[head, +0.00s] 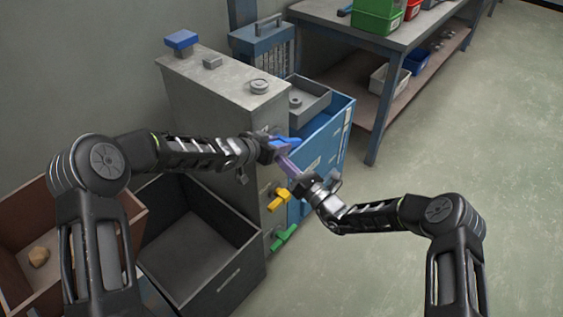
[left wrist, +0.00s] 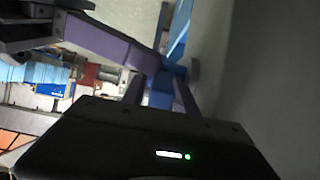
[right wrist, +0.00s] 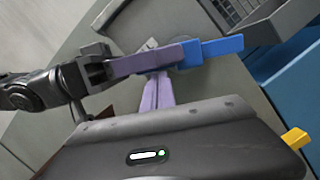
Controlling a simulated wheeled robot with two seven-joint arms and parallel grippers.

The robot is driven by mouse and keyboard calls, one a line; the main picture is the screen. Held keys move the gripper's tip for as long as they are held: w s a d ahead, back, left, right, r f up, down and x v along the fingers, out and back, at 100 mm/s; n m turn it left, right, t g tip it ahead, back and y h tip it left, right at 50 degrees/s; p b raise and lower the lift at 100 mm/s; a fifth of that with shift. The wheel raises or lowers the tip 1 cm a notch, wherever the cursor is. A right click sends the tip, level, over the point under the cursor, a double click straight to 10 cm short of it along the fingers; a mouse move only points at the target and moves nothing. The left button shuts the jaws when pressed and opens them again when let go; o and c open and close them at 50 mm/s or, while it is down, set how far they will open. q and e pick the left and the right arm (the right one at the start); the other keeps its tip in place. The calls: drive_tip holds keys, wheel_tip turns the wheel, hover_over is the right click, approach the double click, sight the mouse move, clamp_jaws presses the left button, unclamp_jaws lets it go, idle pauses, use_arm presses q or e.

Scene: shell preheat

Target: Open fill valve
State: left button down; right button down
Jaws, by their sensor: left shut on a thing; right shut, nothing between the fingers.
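A blue valve handle (head: 286,142) sticks out from the front of the grey cabinet (head: 215,95), near its upper right. My left gripper (head: 276,150) is shut on this handle. The handle also shows in the left wrist view (left wrist: 163,97) between its purple fingers, and in the right wrist view (right wrist: 215,50). My right gripper (head: 287,162) is shut and empty, its purple fingertips close to the left gripper, just below the handle. I cannot tell whether they touch. A yellow handle (head: 279,200) and a green handle (head: 283,237) sit lower on the same front. No label names the valves.
A blue cabinet (head: 325,135) stands right beside the grey one. A dark open bin (head: 258,262) and a brown bin (head: 132,205) are at the lower left. A workbench (head: 400,38) with coloured bins is at the back. The floor at the right is clear.

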drive_tip(key=shift+w+d+r+m, duration=0.15)
drive_tip(key=shift+w+r+m, duration=0.15)
drive_tip(key=shift+r, duration=0.4)
use_arm(q)
drive_tip(key=c, duration=1.2)
unclamp_jaws()
drive_tip(key=shift+c, duration=0.2)
drive_tip(key=shift+f, duration=0.1)
drive_tip(key=shift+s+f, duration=0.1)
